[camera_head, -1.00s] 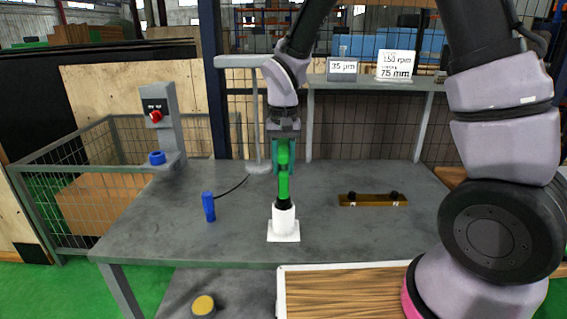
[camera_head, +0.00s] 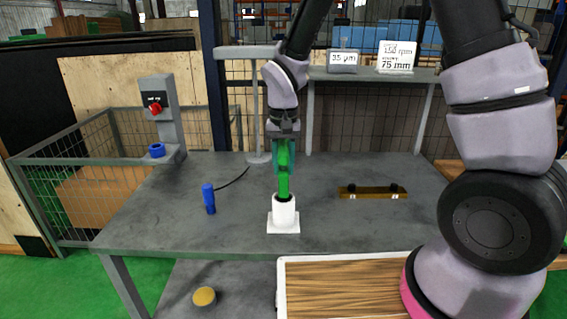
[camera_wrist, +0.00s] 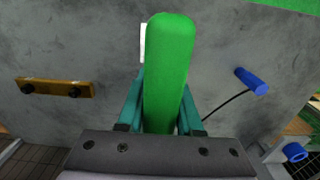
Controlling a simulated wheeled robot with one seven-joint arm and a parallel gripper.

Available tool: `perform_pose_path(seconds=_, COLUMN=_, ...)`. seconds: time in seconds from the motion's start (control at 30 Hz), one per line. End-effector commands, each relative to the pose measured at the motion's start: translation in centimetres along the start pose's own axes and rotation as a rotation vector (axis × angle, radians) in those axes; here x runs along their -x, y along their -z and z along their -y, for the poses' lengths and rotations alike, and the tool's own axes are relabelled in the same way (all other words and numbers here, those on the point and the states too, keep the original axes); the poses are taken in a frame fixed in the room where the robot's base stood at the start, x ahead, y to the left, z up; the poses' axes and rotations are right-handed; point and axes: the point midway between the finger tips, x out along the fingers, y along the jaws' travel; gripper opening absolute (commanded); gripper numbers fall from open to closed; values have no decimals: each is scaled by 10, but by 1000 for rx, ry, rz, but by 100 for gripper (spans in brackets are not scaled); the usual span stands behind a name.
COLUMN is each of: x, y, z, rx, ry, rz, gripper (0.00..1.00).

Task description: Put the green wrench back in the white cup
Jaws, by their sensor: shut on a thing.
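The green wrench (camera_head: 283,180) is held upright in my gripper (camera_head: 284,158). The teal fingers are shut on its handle. Its lower end is at the mouth of the white cup (camera_head: 284,216), which stands on a square white base on the grey table. The dark lower part of the wrench is hidden inside the cup. In the wrist view the green handle (camera_wrist: 170,70) fills the middle between the teal fingers, and only a sliver of white shows behind it.
A blue handheld tool (camera_head: 209,198) with a black cable stands left on the table (camera_head: 340,225). A brass bar (camera_head: 372,192) with two black knobs lies right. A grey post with a red button (camera_head: 155,108) is at far left. A shelf with signs (camera_head: 396,57) is behind.

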Motion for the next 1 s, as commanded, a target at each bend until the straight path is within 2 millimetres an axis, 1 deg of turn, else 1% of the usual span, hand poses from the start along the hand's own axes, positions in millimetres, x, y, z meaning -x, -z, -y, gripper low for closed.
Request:
perform_pose_path(seconds=0.17, x=-4, y=0, z=0, rx=0, ry=0, rz=0, gripper=0)
perform_pose_path(seconds=0.2, x=-4, y=0, z=0, rx=0, ry=0, rz=0, gripper=42)
perform_pose_path(seconds=0.27, x=-4, y=0, z=0, rx=0, ry=0, rz=0, gripper=65)
perform_pose_path(seconds=0.3, x=-4, y=0, z=0, rx=0, ry=0, rz=0, gripper=70)
perform_pose_path(seconds=0.57, x=-4, y=0, z=0, rx=0, ry=-1, rz=1, gripper=70)
perform_pose_path(seconds=0.67, x=0, y=0, z=0, rx=0, ry=1, rz=-1, gripper=70)
perform_pose_path(seconds=0.77, x=13, y=1, z=1, rx=0, ry=2, rz=-4, gripper=70)
perform_pose_path(seconds=1.0, x=62, y=1, z=1, rx=-1, ry=4, rz=-5, gripper=70)
